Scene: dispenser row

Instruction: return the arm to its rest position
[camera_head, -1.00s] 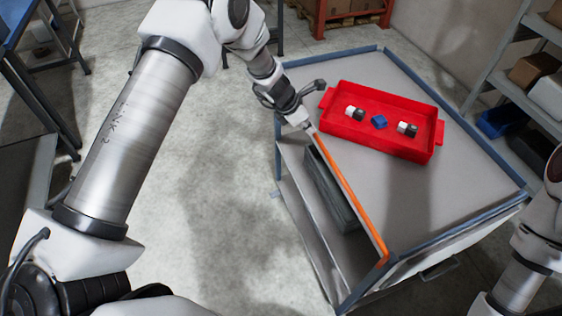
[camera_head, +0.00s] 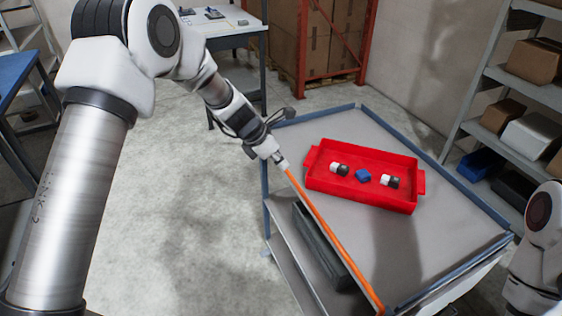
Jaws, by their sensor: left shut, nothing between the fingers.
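My left arm comes in from the left. Its gripper (camera_head: 276,156) is shut and empty at the left side of the cart (camera_head: 455,215). Its tip overlaps the far end of the orange strip (camera_head: 325,228) along the cart's left edge; I cannot tell whether they touch. The red tray (camera_head: 360,195) is on the cart top, to the right of the gripper and apart from it. Part of my right arm (camera_head: 538,235) shows at the right edge. Its gripper is out of view.
The tray holds two black-and-white pieces (camera_head: 340,170) and a blue block (camera_head: 363,176). Shelves (camera_head: 500,85) with boxes stand at the right. A white table (camera_head: 215,28) stands at the back. The floor left of the cart is clear.

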